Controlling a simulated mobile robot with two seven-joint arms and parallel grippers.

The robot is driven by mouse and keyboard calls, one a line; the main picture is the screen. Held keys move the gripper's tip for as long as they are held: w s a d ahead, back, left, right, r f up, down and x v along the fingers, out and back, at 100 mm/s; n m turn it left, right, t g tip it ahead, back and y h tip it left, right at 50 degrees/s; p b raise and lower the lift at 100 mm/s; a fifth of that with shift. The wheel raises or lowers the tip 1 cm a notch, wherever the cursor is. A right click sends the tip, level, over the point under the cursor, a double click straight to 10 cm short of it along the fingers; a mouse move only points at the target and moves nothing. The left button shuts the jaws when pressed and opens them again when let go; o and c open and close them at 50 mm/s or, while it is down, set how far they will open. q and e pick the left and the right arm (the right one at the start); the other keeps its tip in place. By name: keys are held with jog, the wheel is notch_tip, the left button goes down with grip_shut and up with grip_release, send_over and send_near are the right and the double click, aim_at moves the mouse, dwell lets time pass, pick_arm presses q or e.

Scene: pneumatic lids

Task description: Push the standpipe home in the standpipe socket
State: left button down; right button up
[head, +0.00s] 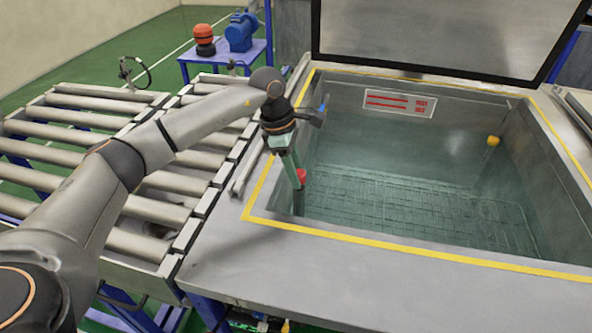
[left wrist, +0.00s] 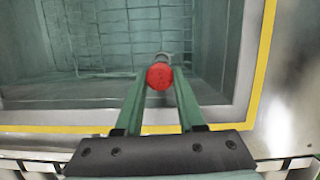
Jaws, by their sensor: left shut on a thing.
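The standpipe has a red top (head: 301,177) and stands just inside the near left corner of the water-filled tank, with a grey shaft running down below. In the left wrist view the red top (left wrist: 160,76) sits between the tips of my green fingers, with a bit of grey pipe showing beyond it. My left gripper (head: 298,180) reaches down over the tank's left rim and is shut on the standpipe near its top; it also shows in the left wrist view (left wrist: 159,84). The standpipe socket cannot be made out, and the pipe's lower end is hidden. My right gripper is out of view.
The tank rim (head: 400,244) has a yellow stripe, and a raised lid (head: 420,35) stands behind. A yellow float (head: 493,141) is at the tank's right. A roller conveyor (head: 75,125) lies left. A blue table (head: 225,55) holds a pump. The tank's middle is clear.

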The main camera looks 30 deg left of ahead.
pick_arm(q)
jog(key=shift+f+b, duration=1.3)
jog(key=shift+f, duration=0.45)
jog(key=shift+c, duration=2.2)
grip_release()
jog(key=shift+f, duration=0.1)
jog(key=p+v, duration=0.4)
jog(key=v, duration=0.3)
jog(key=w+v, duration=0.1)
jog(key=v, duration=1.1)
jog(key=shift+s+r+b, duration=0.35)
jog(key=shift+s, duration=0.1)
